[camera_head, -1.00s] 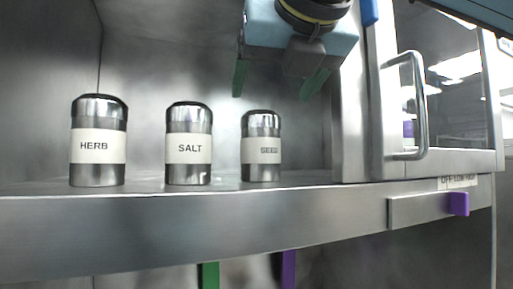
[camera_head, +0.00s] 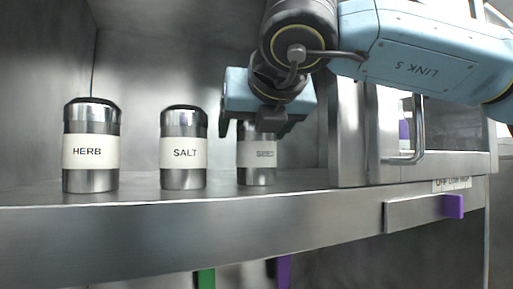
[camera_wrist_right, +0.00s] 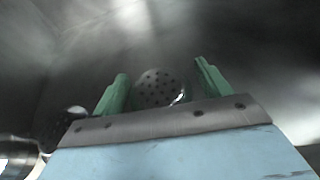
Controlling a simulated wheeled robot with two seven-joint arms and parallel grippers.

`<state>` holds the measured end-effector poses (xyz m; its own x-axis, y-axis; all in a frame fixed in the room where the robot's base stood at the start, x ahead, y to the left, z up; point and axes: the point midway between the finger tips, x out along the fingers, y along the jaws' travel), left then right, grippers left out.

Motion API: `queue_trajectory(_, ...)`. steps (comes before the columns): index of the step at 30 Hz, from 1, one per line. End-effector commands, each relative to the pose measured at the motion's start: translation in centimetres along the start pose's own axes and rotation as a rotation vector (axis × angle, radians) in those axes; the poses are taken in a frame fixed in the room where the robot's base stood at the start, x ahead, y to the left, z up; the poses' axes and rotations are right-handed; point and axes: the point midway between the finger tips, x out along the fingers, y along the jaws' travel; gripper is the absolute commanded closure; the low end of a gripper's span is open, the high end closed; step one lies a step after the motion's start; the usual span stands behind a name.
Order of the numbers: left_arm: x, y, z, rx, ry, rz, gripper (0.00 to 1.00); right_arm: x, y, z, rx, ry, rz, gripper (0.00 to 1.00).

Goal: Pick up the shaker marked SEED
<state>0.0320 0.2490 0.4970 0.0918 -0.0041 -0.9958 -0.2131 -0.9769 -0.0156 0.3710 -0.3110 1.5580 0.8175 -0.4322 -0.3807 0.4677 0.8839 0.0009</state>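The SEED shaker (camera_head: 256,162) is a steel cylinder with a pale label, upright on the shelf at the right end of a row of three. My right gripper (camera_head: 254,130) is at its top, hiding its upper part in the head view. In the right wrist view the perforated top of a shaker (camera_wrist_right: 158,90) lies between the two green fingers of the right gripper (camera_wrist_right: 160,72). The fingers are apart, with visible gaps to the shaker's sides. Whether they reach down past its rim is hard to tell. My left gripper is not in view.
The SALT shaker (camera_head: 184,150) stands just left of the SEED shaker, and the HERB shaker (camera_head: 91,150) farther left. A steel cabinet with a door handle (camera_head: 419,130) stands right of the SEED shaker. The steel shelf's front edge (camera_head: 150,232) runs below the row.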

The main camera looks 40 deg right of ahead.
Motion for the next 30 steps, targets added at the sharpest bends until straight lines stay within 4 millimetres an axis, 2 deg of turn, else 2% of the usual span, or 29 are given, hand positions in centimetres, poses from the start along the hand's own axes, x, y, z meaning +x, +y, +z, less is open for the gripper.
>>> queue_trajectory(1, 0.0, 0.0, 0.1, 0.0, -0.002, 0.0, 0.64, 0.0, 0.0, 0.0, 0.0, 0.0, 0.0, 0.31)
queue_trajectory(10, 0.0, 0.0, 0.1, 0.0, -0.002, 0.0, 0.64, 0.0, 0.0, 0.0, 0.0, 0.0, 0.0, 0.7)
queue_trajectory(22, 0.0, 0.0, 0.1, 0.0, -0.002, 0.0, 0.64, -0.3, 0.0, 0.5, 0.001, 0.0, 0.0, 0.71)
queue_trajectory(30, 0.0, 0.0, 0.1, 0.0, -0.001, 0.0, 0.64, -1.3, 0.0, 3.1, 0.002, -0.002, -0.001, 0.71)
